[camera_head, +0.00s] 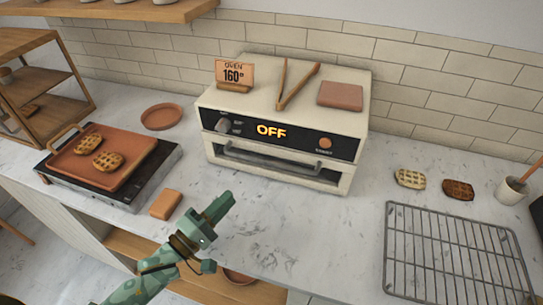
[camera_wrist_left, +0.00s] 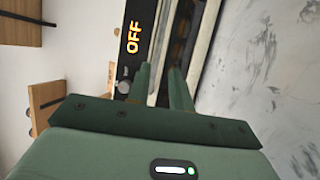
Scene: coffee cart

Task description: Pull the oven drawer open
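The white oven (camera_head: 285,115) stands against the tiled wall, its dark panel reading OFF. Its drawer (camera_head: 278,165) is in the lower front, below the panel, and looks closed, with a long horizontal handle across it. My left gripper (camera_head: 228,199) is in front of the oven over the counter, apart from the drawer. In the left wrist view the left gripper (camera_wrist_left: 159,78) has a gap between its two fingers and holds nothing. There the oven front (camera_wrist_left: 133,40) appears turned on its side, beyond the fingertips. My right gripper is in neither view.
A terracotta tray (camera_head: 137,163) with two waffles sits on a dark hotplate at left. An orange block (camera_head: 165,204) lies near my left gripper. A wire rack (camera_head: 402,270) is at right. Tongs (camera_head: 283,85) and a sign (camera_head: 234,74) are on the oven. Counter before the oven is mostly clear.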

